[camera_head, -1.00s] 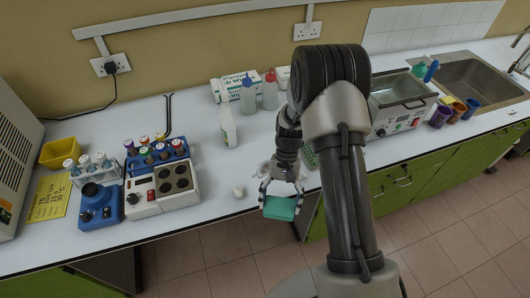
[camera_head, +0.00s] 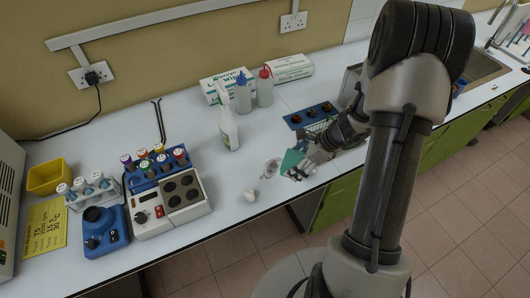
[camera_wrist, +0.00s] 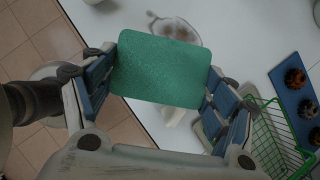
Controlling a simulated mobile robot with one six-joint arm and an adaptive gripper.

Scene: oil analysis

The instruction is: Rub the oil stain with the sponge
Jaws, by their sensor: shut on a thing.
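The green sponge (camera_wrist: 160,70) is held between both fingers of my gripper (camera_wrist: 163,78) in the wrist view. In the head view the sponge (camera_head: 291,162) looks tilted, at my gripper (camera_head: 302,166), near the counter's front edge. The oil stain is a greyish smear with brownish spots (camera_wrist: 178,29), just beyond the sponge's far edge in the wrist view. In the head view the stain (camera_head: 270,168) lies on the white counter left of the sponge. The sponge seems apart from the stain; its height above the counter is hard to tell.
A small white lump (camera_head: 250,195) lies left of the stain. A spray bottle (camera_head: 228,130) stands behind. A blue tray (camera_head: 296,120) and a green wire basket (camera_wrist: 270,135) are close to my gripper's right.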

